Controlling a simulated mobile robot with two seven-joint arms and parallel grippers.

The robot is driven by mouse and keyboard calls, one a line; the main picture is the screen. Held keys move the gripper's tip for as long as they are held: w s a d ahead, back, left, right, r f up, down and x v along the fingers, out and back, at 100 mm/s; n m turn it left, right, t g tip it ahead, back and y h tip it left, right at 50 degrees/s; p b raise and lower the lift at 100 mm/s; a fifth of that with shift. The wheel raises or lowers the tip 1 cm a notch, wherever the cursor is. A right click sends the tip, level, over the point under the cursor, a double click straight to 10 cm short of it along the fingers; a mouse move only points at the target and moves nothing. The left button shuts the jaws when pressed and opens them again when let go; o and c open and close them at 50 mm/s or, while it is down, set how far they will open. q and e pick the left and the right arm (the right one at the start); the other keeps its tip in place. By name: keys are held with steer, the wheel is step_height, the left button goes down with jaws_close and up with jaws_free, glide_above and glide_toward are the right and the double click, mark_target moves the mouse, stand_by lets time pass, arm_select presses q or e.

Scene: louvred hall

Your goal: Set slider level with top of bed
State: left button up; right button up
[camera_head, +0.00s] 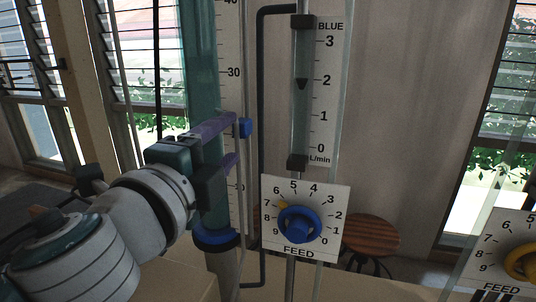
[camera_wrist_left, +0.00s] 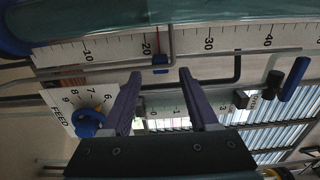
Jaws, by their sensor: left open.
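In the left wrist view the slider (camera_wrist_left: 160,63) shows just past the 20 mark. The teal column (camera_head: 202,60) stands behind the scale, with a blue collar (camera_head: 216,238) at its foot. I cannot make out the top of the bed. My left gripper (camera_head: 236,138) is open, with its purple fingers level and pointing at the rod. In the left wrist view its fingertips (camera_wrist_left: 160,74) lie either side of the slider, with gaps.
A flow tube marked BLUE (camera_head: 301,120) and a FEED plate with a blue knob (camera_head: 298,225) stand right of the rod. A dark bent pipe (camera_head: 260,100) runs between them. Another FEED plate with a yellow knob (camera_head: 522,262) is at far right. A wooden stool (camera_head: 371,235) stands behind.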

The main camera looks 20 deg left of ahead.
arm_select(q)
steer(key=s, duration=0.6)
steer(key=shift+s+a+b, duration=0.15)
steer(key=shift+b, duration=0.3)
steer(key=s+a+f+n+g+y, duration=0.2)
steer(key=s+a+f+n+g, duration=0.1)
steer(key=s+f+n+g, duration=0.3)
steer(key=s+a+f+n+g+y, duration=0.1)
steer(key=s+a+f+n+g, duration=0.25)
steer(key=s+f+n, duration=0.35)
steer(key=s+d+f+n+g+h, duration=0.25)
steer(key=s+d+n+g, duration=0.2)
steer(key=s, duration=0.45)
step_height(320, 180, up, 31)
steer(key=m+p, duration=0.1)
steer(key=p, duration=2.9)
steer(key=shift+w+a+f, duration=0.15)
steer(key=shift+w+f, duration=0.05)
steer(key=shift+w, duration=0.05)
